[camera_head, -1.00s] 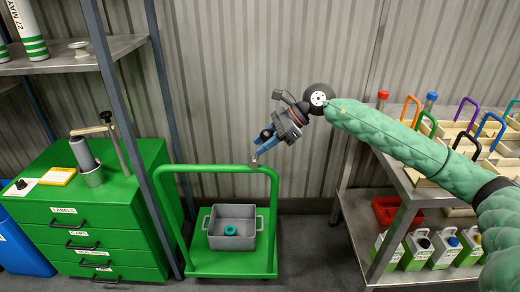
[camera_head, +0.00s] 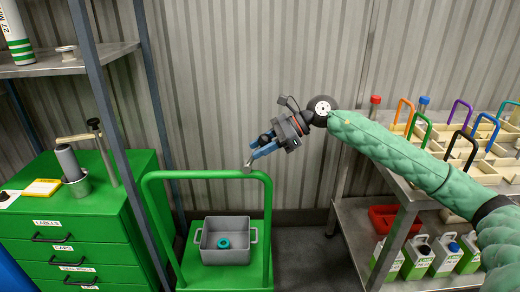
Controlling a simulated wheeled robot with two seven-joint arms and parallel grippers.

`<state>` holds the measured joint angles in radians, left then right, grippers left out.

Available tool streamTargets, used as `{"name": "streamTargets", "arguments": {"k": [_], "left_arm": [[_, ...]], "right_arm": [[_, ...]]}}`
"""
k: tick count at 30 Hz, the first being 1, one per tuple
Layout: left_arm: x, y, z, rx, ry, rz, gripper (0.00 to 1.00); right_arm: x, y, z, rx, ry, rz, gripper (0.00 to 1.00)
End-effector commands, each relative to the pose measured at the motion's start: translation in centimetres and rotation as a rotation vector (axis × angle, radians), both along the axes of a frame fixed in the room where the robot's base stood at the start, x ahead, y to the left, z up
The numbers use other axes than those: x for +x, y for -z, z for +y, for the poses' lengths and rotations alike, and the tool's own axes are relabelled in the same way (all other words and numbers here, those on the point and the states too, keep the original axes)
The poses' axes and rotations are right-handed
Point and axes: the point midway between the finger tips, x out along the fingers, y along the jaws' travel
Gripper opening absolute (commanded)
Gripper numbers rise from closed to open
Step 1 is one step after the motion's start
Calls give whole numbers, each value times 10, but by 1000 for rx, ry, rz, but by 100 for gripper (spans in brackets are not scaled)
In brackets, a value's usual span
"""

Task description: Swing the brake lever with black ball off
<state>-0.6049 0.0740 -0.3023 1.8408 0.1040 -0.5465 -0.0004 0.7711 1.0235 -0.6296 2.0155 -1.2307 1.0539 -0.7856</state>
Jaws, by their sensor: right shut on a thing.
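A slanted metal rod with a dark top (camera_head: 94,123) stands on the green drawer cabinet (camera_head: 120,215), beside a grey cylinder (camera_head: 69,160) in a cup. It is the closest match to a brake lever with a black ball; I cannot tell for certain that it is that lever. My right gripper (camera_head: 248,167) reaches in from the right, its blue fingers pointing down-left. My left gripper is out of view.
The green cart holds a grey bin (camera_head: 228,252) with a teal ring (camera_head: 223,242) inside. A rack post (camera_head: 103,110) stands between cabinet and cart. At right, a metal shelf unit (camera_head: 400,280) carries caddies with coloured handles and several jugs below.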

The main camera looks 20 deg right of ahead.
Motion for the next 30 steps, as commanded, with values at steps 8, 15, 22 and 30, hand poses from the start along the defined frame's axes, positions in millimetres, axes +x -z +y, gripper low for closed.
{"name": "streamTargets", "arguments": {"k": [8, 15, 22, 30], "left_arm": [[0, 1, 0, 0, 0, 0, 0], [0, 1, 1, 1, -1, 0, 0], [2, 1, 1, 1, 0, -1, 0], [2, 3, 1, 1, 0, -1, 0]], "right_arm": [[0, 1, 0, 1, 0, 1, 0], [0, 1, 0, 0, 0, 1, 54], [0, 1, 0, 1, 0, 1, 54], [-4, -10, -20, 0, 2, 0, 54]]}}
